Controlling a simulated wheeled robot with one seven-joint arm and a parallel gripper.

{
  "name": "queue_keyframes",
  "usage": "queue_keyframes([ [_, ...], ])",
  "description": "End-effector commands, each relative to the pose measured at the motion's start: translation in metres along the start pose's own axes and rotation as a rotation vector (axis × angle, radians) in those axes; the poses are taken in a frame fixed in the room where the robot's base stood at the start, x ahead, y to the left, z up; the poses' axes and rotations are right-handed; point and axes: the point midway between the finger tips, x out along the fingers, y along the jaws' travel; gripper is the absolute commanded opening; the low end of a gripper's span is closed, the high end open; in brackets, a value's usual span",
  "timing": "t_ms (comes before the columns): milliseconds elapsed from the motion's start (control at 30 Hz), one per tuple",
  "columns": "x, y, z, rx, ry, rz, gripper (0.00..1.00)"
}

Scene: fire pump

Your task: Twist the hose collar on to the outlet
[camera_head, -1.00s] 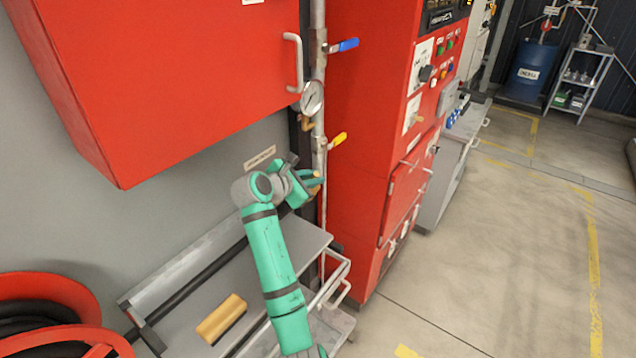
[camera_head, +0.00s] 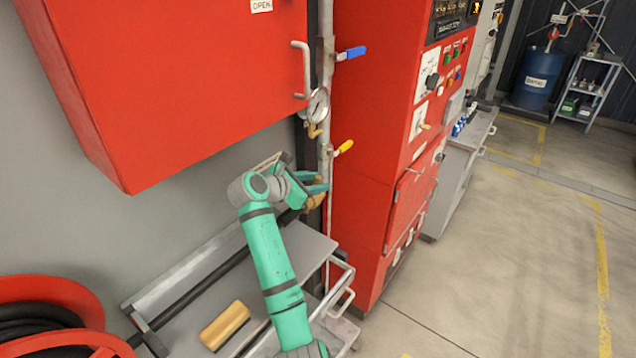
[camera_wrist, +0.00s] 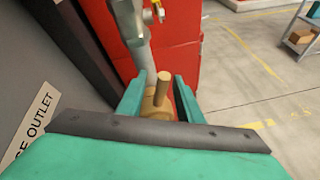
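A brass fitting with a short peg (camera_wrist: 161,92) stands ahead of my gripper in the wrist view, at the lower end of a grey pipe. I cannot tell collar from outlet in it. In the head view a small part of the brass (camera_head: 314,202) shows just below my fingers. My gripper (camera_wrist: 160,98) has its fingers apart, one on each side of the brass. It also shows beside the pipe in the head view (camera_head: 318,184). Contact with the brass is not clear. A wall label ending in "OUTLET" (camera_wrist: 33,122) is at the left.
A red cabinet (camera_head: 190,80) hangs above my arm, and a red control panel (camera_head: 370,130) stands right of the pipe. Blue (camera_head: 351,53) and yellow (camera_head: 344,147) valve levers stick out above my gripper. A grey cart (camera_head: 305,255) with a tan block (camera_head: 224,325) is below.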

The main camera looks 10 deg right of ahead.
Motion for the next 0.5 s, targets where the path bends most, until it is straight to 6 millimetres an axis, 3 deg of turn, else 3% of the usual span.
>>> queue_keyframes([
  [333,0.0,-0.003,0.003,0.004,-0.002,-0.005,0.33],
  [500,-0.02,-0.003,0.003,0.005,-0.003,-0.004,0.33],
])
